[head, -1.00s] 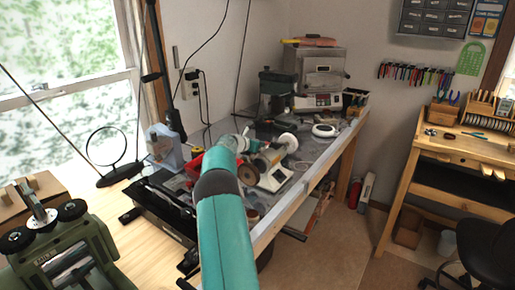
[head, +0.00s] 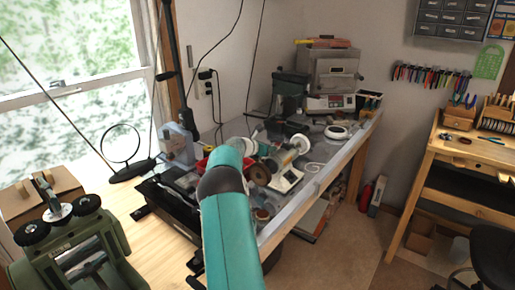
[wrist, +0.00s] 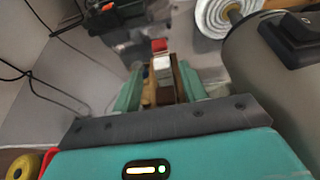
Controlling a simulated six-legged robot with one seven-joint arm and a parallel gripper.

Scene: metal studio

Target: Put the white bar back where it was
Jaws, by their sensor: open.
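In the wrist view my gripper (wrist: 161,78) is open, with one teal finger on each side of a narrow row of small blocks. A short white piece (wrist: 162,63), which looks like the white bar, shows between the fingertips. A red piece (wrist: 159,45) is just beyond it and brown wooden-looking pieces (wrist: 181,82) are beside it. I cannot tell whether either finger touches the white piece. In the head view my teal arm reaches over the workbench (head: 290,215) and hides my gripper and the white bar.
A polishing motor with a white wheel (head: 283,158) stands right of my arm, and its white wheel is close at the upper right in the wrist view (wrist: 222,14). A green rolling mill (head: 75,255) is at lower left. Cables hang near the wall. Open floor lies right of the bench.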

